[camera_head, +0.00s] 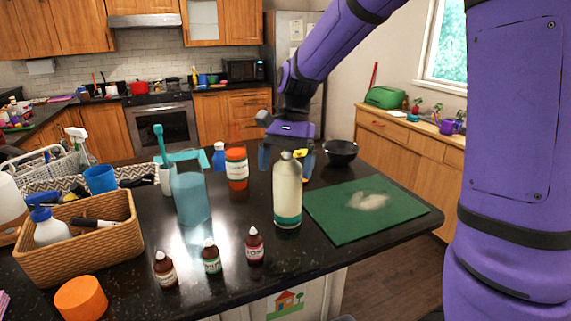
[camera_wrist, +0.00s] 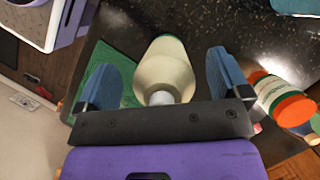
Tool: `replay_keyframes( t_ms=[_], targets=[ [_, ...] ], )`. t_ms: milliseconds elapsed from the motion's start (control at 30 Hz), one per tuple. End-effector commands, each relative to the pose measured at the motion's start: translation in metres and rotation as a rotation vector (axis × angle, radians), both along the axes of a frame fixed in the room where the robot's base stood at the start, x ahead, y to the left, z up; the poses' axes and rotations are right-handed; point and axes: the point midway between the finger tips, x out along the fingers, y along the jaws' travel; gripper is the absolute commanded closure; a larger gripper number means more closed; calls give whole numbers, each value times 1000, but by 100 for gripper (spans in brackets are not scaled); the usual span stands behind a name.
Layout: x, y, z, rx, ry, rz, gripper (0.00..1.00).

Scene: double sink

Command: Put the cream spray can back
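The cream spray can (camera_head: 288,188) stands upright on the dark counter, beside the left edge of the green mat (camera_head: 350,222). It has a cream body, a teal band at the bottom and a grey top. My gripper (camera_head: 285,161) is behind the can's upper part in the head view, its blue fingers showing on both sides. In the wrist view the can (camera_wrist: 164,72) lies between the two spread fingers, with a visible gap on each side. My gripper (camera_wrist: 164,60) is open and holds nothing.
A blue tumbler (camera_head: 190,196) and an orange-and-white bottle (camera_head: 237,168) stand left of the can. Several small dropper bottles (camera_head: 211,256) stand in front. A wicker basket (camera_head: 110,237) holds items at left. A black bowl (camera_head: 341,151) sits behind the mat. The mat is mostly free.

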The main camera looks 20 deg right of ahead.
Motion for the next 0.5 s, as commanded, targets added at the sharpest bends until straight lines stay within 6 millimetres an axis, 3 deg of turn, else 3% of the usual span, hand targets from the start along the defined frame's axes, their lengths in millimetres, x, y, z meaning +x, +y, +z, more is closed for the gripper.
replay_keyframes(
  t_ms=[267,500],
  targets=[
    [1,-1,8,1,-1,0,6],
    [13,-13,47,0,-4,-1,6]
  ],
)
